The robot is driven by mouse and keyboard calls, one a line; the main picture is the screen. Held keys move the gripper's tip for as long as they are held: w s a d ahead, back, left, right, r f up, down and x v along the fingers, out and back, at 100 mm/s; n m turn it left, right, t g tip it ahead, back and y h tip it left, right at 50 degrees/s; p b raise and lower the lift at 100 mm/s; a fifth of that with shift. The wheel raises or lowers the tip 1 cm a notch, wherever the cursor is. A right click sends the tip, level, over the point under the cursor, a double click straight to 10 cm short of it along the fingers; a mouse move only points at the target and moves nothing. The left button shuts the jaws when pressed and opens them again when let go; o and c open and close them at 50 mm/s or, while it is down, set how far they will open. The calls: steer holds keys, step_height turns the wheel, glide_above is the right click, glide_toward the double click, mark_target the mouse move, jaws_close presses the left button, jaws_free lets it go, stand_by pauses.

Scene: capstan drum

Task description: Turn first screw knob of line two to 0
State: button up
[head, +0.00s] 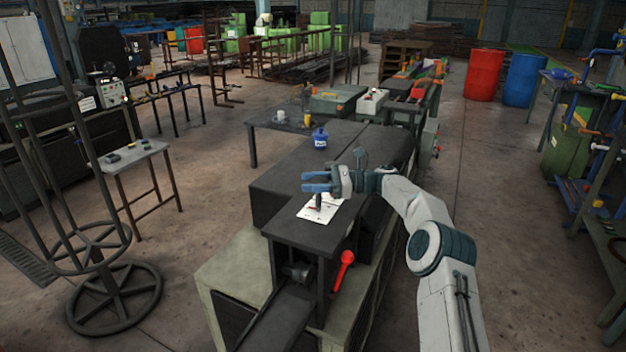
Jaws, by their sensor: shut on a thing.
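A white panel (312,217) with small dark and red marks lies on top of the dark machine in the head view. My gripper (311,182) is over the panel's far side, with its bluish fingers reaching left. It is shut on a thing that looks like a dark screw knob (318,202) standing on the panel. The fingers cover part of this spot. The knob lines, the other knobs and any numbers are too small to read.
A blue bottle (320,140) stands on the dark machine top (285,172) beyond my gripper. A small table (135,155) stands to the left, and red (484,75) and blue (524,80) barrels stand behind right.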

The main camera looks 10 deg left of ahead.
steer(key=shift+a+f, duration=0.1)
steer(key=o, duration=1)
steer(key=shift+a, duration=0.1)
steer(key=shift+c, duration=0.2)
steer(key=d, duration=0.3)
steer(key=w+d, duration=0.1)
steer(key=d, duration=0.7)
steer(key=shift+w+d, duration=0.2)
steer(key=shift+w+d+p, duration=0.1)
steer(key=shift+d+p, duration=0.3)
steer(key=shift+d, duration=0.8)
